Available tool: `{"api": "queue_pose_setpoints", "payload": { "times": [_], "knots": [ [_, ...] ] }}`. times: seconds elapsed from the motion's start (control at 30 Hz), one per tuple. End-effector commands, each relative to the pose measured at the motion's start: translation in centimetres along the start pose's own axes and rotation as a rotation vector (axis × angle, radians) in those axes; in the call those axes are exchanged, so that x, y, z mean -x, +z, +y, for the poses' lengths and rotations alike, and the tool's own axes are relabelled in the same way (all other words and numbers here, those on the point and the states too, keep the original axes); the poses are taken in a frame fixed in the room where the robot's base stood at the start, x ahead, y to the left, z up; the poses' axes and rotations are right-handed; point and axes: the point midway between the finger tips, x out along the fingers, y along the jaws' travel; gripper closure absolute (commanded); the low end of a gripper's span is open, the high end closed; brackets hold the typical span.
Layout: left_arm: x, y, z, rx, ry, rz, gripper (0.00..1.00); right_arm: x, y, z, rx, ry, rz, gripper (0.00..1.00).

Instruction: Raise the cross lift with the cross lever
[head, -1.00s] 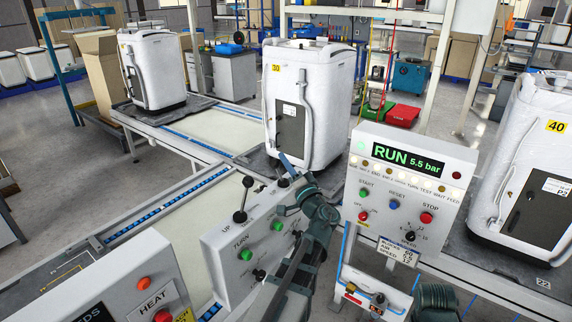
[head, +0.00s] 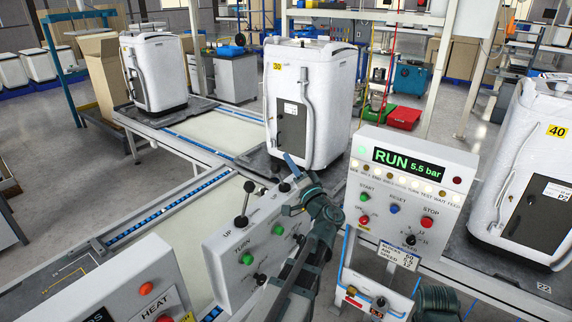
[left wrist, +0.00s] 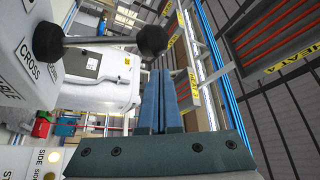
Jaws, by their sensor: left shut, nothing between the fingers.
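A black-knobbed lever (left wrist: 100,42) comes out of a white panel (left wrist: 18,60) labelled CROSS at the left of the left wrist view. Its round knob (left wrist: 151,40) shows just past my fingertips; whether they touch cannot be told. My left gripper (left wrist: 160,76) is shut and empty, its blue fingers side by side. In the head view the left gripper (head: 291,160) is over the right part of the sloped control panel (head: 222,262). A black-knobbed lever (head: 248,186) stands left of it, and another knob (head: 284,187) is close by the gripper. I cannot make out the cross lift.
A RUN panel (head: 455,165) reading 5.5 bar stands right of my left arm. A white appliance marked 30 (head: 335,95) stands behind the gripper. One marked 40 (head: 515,165) is at the right, and a HEAT panel (head: 125,285) is at the lower left.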

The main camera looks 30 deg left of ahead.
Motion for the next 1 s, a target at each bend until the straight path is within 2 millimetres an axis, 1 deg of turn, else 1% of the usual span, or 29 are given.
{"api": "queue_pose_setpoints", "payload": {
  "times": [0.03, 0.07, 0.13, 0.2, 0.4, 0.5, 0.7, 1.0],
  "knots": [
    [-0.8, -1.6, -0.5, 0.0, 0.0, 0.001, 1.0, 1.4, 0.1, 0.1, 0.0, 0.0, 0.0, 0.5],
    [-1.0, -2.3, -0.6, 0.001, 0.0, 0.001, 1.0, 1.8, 0.1, 0.2, 0.0, 0.0, 0.0, 0.5],
    [1.3, -1.5, 0.1, 0.002, 0.002, 0.003, 1.0, 0.3, 0.0, 0.0, 0.0, 0.0, 0.0, 0.5],
    [3.0, -1.4, 0.1, 0.002, 0.002, 0.002, 1.0, -0.3, 0.0, 0.0, 0.0, 0.0, 0.0, 0.5],
    [6.7, -1.4, 0.2, 0.001, 0.001, 0.002, 1.0, -1.3, -0.1, -0.1, 0.0, 0.0, 0.0, 0.5],
    [8.0, -1.5, 0.2, 0.0, 0.0, 0.001, 1.0, -1.7, -0.1, -0.2, 0.0, 0.0, 0.0, 0.5],
    [9.3, -1.6, 0.2, 0.0, 0.0, 0.0, 1.0, -1.9, -0.1, -0.2, 0.0, 0.0, 0.0, 0.5],
    [9.4, -1.6, 0.2, 0.0, 0.0, -0.001, 1.0, -1.9, -0.1, -0.2, 0.0, 0.0, 0.0, 0.5]
  ]
}}
